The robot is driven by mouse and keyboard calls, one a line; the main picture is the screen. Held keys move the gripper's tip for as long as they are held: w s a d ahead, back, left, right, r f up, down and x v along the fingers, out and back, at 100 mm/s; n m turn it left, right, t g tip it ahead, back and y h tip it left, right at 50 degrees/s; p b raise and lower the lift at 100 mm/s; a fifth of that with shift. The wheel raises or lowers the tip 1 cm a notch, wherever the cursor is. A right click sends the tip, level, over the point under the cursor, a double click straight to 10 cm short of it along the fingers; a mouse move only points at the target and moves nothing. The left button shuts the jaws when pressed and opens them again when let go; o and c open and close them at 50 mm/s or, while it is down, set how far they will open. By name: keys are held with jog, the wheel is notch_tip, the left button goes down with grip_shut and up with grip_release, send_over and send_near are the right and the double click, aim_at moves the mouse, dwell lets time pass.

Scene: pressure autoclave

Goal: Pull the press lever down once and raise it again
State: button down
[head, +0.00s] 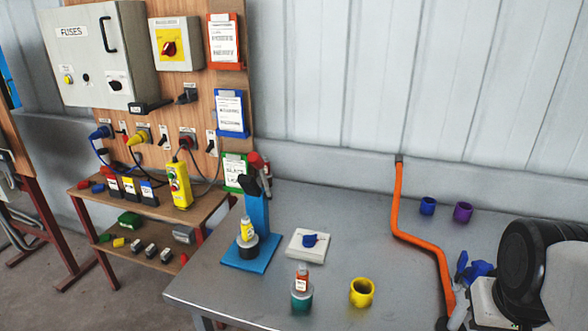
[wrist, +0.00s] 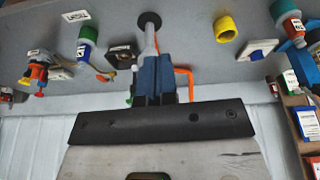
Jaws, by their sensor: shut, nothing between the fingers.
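The blue press (head: 258,218) stands on the left part of the metal table. Its lever, with a red grip (head: 257,161), is at the top of the column and points up. My gripper (head: 472,268) is at the right side of the table, well apart from the press. Its blue fingers also show in the wrist view (wrist: 154,76), shut and empty. The press is only partly in the wrist view, at the right edge.
An orange pipe (head: 405,236) runs near my gripper. Blue (head: 428,206) and purple (head: 463,212) cups stand behind.

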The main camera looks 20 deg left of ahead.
aim_at(258, 166)
jog(key=w+a+f+n+t+y, duration=0.3)
jog(key=w+a+n+t, duration=0.3)
jog(key=w+a, duration=0.4)
jog(key=w+a+f+n+t+y, duration=0.2)
jog(key=w+a+n+t, duration=0.3)
jog(key=w+a+n, duration=0.45)
jog(key=s+a+f+n+t+y, duration=0.3)
jog(key=s+a+n+y, duration=0.2)
jog(key=a+n, duration=0.2)
jog(key=s+a+f+n+t+y, duration=0.3)
jog(key=s+a+n+y, duration=0.1)
jog(key=a+n, duration=0.3)
jog(key=shift+s+a+t+y, duration=0.4)
jog(key=shift+s+a, duration=0.05)
jog(key=shift+a, duration=0.45)
jog(key=x, duration=2.4)
jog(key=shift+a+f, duration=0.15)
jog(key=shift+f, duration=0.05)
jog(key=shift+w, duration=0.1)
